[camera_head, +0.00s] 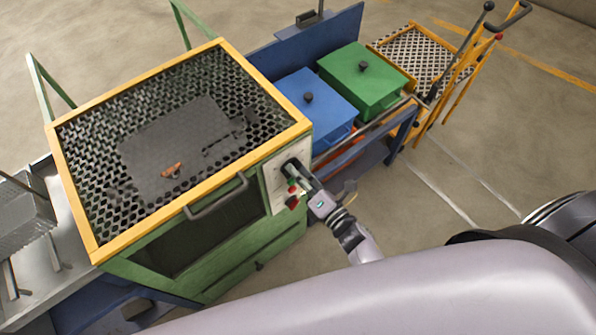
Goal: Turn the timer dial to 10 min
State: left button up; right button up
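The timer dial is on the pale control panel (275,183) at the right end of the green furnace's front (215,245). My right gripper (293,168) is at the upper part of this panel, its fingertips touching or very near the dark dial there. The gripper hides most of the dial, so I cannot read its setting or tell whether the fingers are closed on it. My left gripper is not in view.
The furnace has a yellow-rimmed mesh top (135,80) and a front handle (215,197). A blue box (310,95) and a green box (365,78) stand on a blue bench to the right. A yellow cart (425,50) stands beyond. Floor at right is clear.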

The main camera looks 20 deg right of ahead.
jog(key=shift+c, duration=0.5)
grip_shut()
